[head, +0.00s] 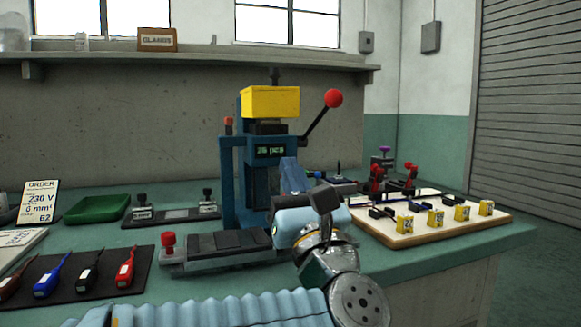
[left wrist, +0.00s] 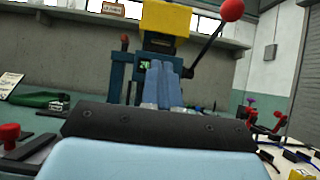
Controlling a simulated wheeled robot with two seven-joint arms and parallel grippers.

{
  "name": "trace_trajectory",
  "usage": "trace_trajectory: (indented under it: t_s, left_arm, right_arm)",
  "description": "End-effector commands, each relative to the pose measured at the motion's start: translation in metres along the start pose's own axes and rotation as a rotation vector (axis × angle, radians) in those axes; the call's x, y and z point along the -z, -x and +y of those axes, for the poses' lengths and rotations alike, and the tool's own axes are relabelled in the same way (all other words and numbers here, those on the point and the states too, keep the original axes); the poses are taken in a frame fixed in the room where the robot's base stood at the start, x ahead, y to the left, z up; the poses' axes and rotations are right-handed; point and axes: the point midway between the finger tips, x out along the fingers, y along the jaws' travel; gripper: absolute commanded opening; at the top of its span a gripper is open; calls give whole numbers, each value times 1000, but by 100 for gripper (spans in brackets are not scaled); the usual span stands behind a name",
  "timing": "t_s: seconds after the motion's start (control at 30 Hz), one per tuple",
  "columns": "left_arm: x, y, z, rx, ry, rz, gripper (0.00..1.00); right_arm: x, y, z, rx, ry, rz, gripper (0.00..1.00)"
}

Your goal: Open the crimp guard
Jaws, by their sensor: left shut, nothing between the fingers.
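My right gripper is not in view.
A board with yellow blocks (head: 430,236) lies right of the press. A dark base plate with a red knob (head: 168,240) sits in front. Screwdrivers on a dark mat (head: 100,262) and a green tray (head: 97,209) lie left.

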Motion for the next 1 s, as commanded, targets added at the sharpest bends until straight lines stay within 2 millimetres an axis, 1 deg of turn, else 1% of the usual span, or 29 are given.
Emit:
trace_trajectory:
  t_s: [0.03, 0.2, 0.33, 0.4, 0.6, 1.0]
  left_arm:
    - [-2, -13, 1, -3, -1, 1, 0]
    - [-2, -51, 0, -2, -3, 1, 0]
    - [-3, -75, 0, 0, -1, 1, 0]
    - [-14, -82, 0, 1, 1, 0, 0]
    - [-26, -96, 0, 1, 0, 0, 0]
    - [-25, -99, 0, 1, -5, 4, 0]
  right_arm:
    - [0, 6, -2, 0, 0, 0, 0]
    - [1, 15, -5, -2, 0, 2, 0]
    - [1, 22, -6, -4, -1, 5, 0]
    - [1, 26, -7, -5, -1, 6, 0]
    - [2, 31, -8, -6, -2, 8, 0]
    - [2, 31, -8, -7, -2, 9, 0]
